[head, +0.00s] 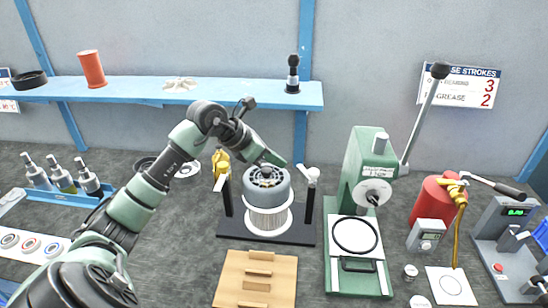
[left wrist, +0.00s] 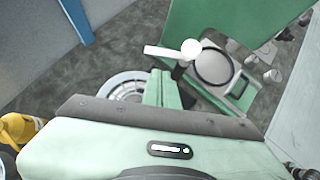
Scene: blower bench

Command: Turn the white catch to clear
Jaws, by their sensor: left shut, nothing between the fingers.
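A white catch (head: 312,176) sits on top of the right black post of a dark fixture (head: 230,230). In the left wrist view the catch (left wrist: 165,52) is a white bar with a round knob at its right end. A grey-topped blower unit (head: 267,190) with a white lower part stands between the posts. A similar white piece (head: 221,182) tops the left post. My left gripper (head: 281,160) is shut and empty above the blower's top, left of the catch. Its green fingers (left wrist: 165,90) appear just below the catch in the left wrist view; contact cannot be told. My right gripper is out of view.
A green press (head: 358,195) with a long lever stands close right of the fixture. A wooden block (head: 255,278) lies in front, and a yellow bottle (head: 221,162) stands behind left. A blue shelf (head: 190,92) crosses the wall above. Grey bench shows between the fixture and press.

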